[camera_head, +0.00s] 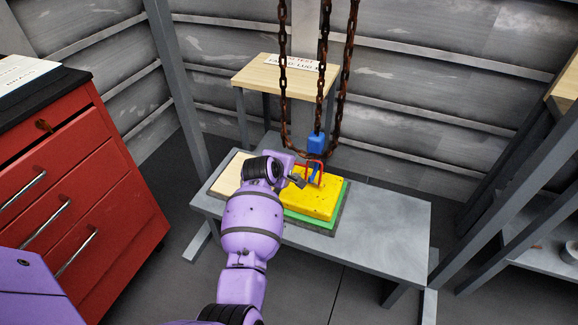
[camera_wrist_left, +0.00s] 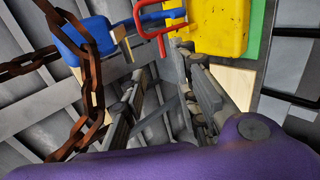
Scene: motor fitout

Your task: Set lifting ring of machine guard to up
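The machine guard is a yellow block (camera_head: 312,203) on a green plate on the grey bench; it also shows at the top of the left wrist view (camera_wrist_left: 222,25). A red bent ring (camera_head: 322,166) stands at its far edge, beside a blue part. In the left wrist view the red ring (camera_wrist_left: 150,33) lies just beyond my fingertips, with a blue bar (camera_wrist_left: 160,15) behind it. My left gripper (camera_head: 301,177) is at the guard's far left side. Its fingers (camera_wrist_left: 161,65) are apart with nothing between them. My right gripper is out of view.
Rusty chains (camera_head: 320,80) hang over the guard, with a blue block (camera_head: 317,143) close above the ring. The chain (camera_wrist_left: 88,75) and blue block (camera_wrist_left: 80,42) are left of my fingers. The grey bench (camera_head: 385,225) is clear on the right. A red cabinet (camera_head: 95,205) stands left.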

